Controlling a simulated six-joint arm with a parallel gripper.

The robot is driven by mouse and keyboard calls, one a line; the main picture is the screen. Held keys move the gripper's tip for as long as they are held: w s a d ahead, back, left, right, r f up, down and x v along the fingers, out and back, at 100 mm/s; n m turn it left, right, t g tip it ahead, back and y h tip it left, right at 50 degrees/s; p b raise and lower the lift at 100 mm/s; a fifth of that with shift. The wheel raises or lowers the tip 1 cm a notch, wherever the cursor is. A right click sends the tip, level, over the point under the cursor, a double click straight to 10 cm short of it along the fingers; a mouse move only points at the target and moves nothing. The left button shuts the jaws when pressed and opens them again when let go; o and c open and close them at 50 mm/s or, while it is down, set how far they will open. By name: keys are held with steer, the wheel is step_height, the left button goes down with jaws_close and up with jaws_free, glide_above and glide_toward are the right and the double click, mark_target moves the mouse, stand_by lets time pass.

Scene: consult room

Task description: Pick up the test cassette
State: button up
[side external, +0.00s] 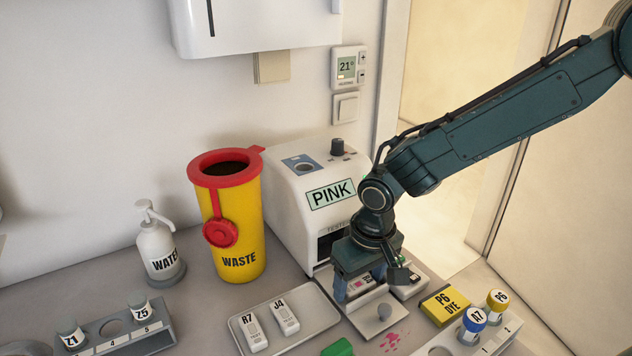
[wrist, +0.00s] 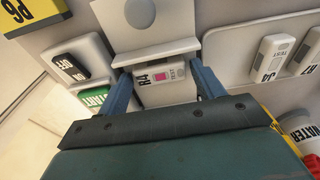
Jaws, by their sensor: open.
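A white test cassette with a pink window, labelled R4 TEST, sits on the white pull-out drawer of the PINK machine (side external: 312,190). In the wrist view the cassette (wrist: 163,76) lies between my two blue fingers, with a gap visible on each side. My gripper (side external: 361,286) points down over the drawer (side external: 372,322), open and empty; it also shows in the wrist view (wrist: 161,72). In the side view my fingers partly cover the cassette (side external: 359,285). Exact fingertip height is hard to tell.
A tray (side external: 268,306) left of the drawer holds cassettes R7 (side external: 252,332) and J4 (side external: 285,317). A switch box (wrist: 84,66) with a green START button is close beside the drawer. A yellow P6 DYE box (side external: 445,305), capped bottles and a waste bin (side external: 230,235) stand around.

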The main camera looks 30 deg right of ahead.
mark_target(360, 284)
steer(key=shift+c, duration=0.5)
steer(key=c, duration=0.7)
steer(key=shift+r, duration=0.1)
step_height(360, 284, up, 20)
steer(key=shift+f, duration=0.1)
steer(key=shift+d+f, duration=0.1)
stand_by(0.6)
